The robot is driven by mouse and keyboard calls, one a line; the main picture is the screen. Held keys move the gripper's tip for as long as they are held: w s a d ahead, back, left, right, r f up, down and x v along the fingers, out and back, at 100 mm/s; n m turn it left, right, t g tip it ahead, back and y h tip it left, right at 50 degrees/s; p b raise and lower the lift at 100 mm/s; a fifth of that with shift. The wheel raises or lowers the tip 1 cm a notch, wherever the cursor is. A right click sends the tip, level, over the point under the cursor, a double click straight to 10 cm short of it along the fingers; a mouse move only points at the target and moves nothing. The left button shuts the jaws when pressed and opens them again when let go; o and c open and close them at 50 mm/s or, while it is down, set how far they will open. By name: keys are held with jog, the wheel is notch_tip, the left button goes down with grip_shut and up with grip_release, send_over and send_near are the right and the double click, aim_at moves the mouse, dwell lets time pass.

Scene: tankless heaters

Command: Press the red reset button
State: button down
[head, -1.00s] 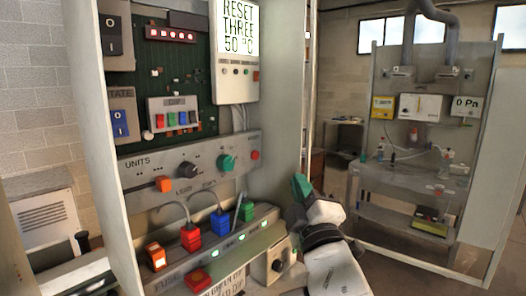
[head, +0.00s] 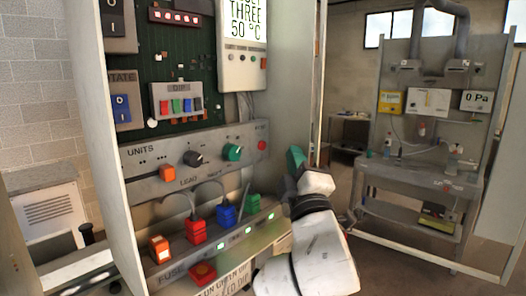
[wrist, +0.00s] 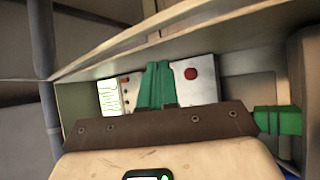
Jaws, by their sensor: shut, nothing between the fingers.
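A round red button (head: 262,145) sits at the right end of the grey UNITS panel (head: 140,165), right of a green knob. A round red button (wrist: 191,73) on a pale panel also shows in the wrist view, just right of my fingers. My gripper (head: 295,158) has green fingers and is shut and empty. It is right of the UNITS panel's red button and slightly lower in the head view, apart from it in the picture. The wrist view shows the closed fingers (wrist: 157,85) between the button and the display. I cannot read a reset label on the button.
The white display box (head: 242,45) reads "THREE 50 °C", its top cut off. Below the panel are orange, red, blue and green (head: 253,204) plugs and a red button (head: 202,272). The cabinet's right wall (head: 300,80) stands close to my gripper. A bench (head: 410,175) stands behind right.

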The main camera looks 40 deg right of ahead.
jog(key=shift+w+a+b, duration=0.1)
jog(key=shift+w+b, duration=0.65)
jog(key=shift+w, duration=1.7)
jog(key=shift+w, duration=0.15)
jog(key=shift+w, duration=0.25)
jog(key=shift+w, duration=0.35)
dwell(0.8)
jog(key=shift+s, duration=0.75)
jog(key=s+p, duration=0.2)
jog(key=s, duration=0.3)
jog(key=shift+p, duration=0.3)
